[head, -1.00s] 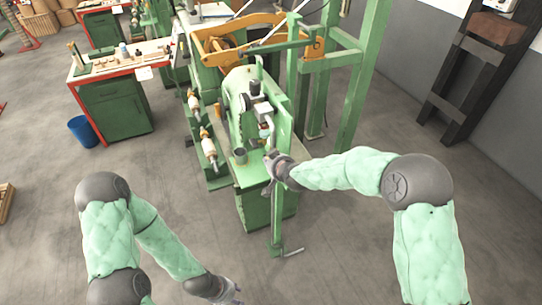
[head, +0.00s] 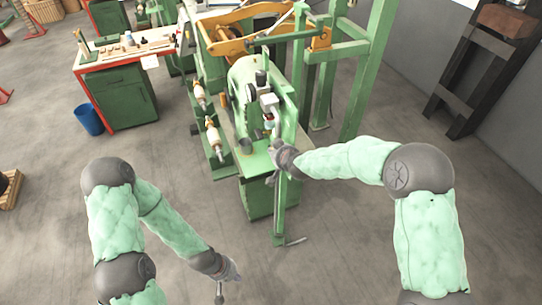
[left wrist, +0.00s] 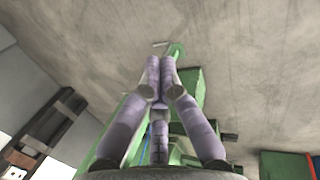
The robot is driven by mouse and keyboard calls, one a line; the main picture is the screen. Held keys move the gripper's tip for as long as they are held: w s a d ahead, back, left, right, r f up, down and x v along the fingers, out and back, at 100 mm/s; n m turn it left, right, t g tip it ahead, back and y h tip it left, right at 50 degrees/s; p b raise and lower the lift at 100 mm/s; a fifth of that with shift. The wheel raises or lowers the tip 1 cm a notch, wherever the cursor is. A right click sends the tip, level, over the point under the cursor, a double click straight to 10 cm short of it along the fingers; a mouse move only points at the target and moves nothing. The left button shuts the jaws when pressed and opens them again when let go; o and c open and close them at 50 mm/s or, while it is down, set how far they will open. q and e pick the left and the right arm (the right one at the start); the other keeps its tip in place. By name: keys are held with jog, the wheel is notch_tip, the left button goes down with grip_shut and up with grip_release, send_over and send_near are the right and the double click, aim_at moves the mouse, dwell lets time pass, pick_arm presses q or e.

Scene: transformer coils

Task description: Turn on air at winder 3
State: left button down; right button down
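The winder (head: 247,80) is a green machine near the middle of the head view. A grey-white air unit with a clear bowl and a small red part (head: 269,108) is mounted on its near right side. My right gripper (head: 279,150) is just below this unit, close to the green upright post. Its fingers are too small and covered to tell if they touch anything. My left gripper (head: 229,277) hangs low in front of the winder, apart from it. In the left wrist view its padded fingers (left wrist: 160,66) meet at the tips with nothing between them.
A foot bar (head: 290,241) sticks out at the post's base. A green bench with a red edge (head: 100,62) and a blue bin (head: 88,119) stand to the left. A dark rack (head: 470,75) stands at the right wall. The floor in front is clear.

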jog(key=shift+w+r, duration=0.1)
jog(key=shift+r, duration=0.1)
pick_arm(q)
jog(key=w+d+r+n+g+h, duration=0.1)
jog(key=w+r+n+h, duration=0.3)
jog(key=w+n, duration=0.95)
jog(key=w+d+r+n+h, duration=0.2)
jog(key=w+r+n+h, duration=0.15)
jog(key=w+r, duration=0.6)
jog(key=w+d+r+n+h, duration=0.15)
jog(key=w+r+n, duration=0.25)
jog(key=w+r, duration=0.55)
jog(key=d+r, duration=0.2)
jog(key=d, duration=0.7)
jog(key=shift+t, duration=0.4)
